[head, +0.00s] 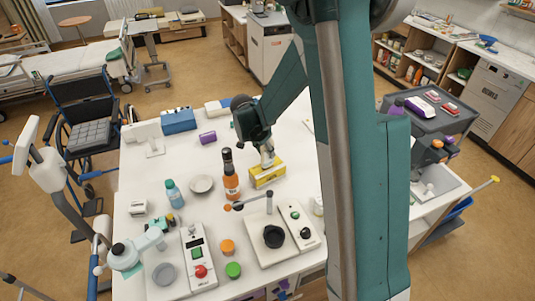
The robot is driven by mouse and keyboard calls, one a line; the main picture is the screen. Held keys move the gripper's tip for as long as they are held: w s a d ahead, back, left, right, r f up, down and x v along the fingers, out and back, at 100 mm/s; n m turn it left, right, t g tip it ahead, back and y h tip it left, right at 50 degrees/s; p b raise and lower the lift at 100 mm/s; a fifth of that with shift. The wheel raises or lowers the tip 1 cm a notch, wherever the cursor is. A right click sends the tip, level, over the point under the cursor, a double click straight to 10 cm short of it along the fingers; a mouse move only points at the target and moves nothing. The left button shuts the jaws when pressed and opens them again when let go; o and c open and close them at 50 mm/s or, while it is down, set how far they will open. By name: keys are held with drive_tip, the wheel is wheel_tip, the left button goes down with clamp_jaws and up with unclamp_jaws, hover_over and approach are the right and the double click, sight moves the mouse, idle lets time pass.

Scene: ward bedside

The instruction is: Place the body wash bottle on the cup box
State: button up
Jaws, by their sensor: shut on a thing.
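My gripper (266,154) points down over a yellow box (267,175) near the middle of the white table. It is shut on a small pale thing, mostly hidden by the fingers. I cannot tell for sure that this is the body wash bottle. The pale thing's lower end is at the top of the yellow box, and I cannot tell whether they touch. The yellow box may be the cup box; its label is too small to read. A teal bottle (174,193) stands upright at the left of the table, apart from my gripper.
A dark-capped sauce bottle (231,178) stands just left of the yellow box. A grey dish (201,184), a purple item (208,138) and a blue box (179,121) are further left. A device with a black round dish (273,236) is in front. Bare table (143,176) shows at left.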

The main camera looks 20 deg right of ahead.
drive_tip(key=shift+f, duration=0.75)
drive_tip(key=shift+f, duration=0.15)
drive_tip(key=o, duration=1)
drive_tip(key=shift+r, duration=0.2)
drive_tip(key=shift+v, duration=5.95)
drive_tip(key=shift+s, duration=0.15)
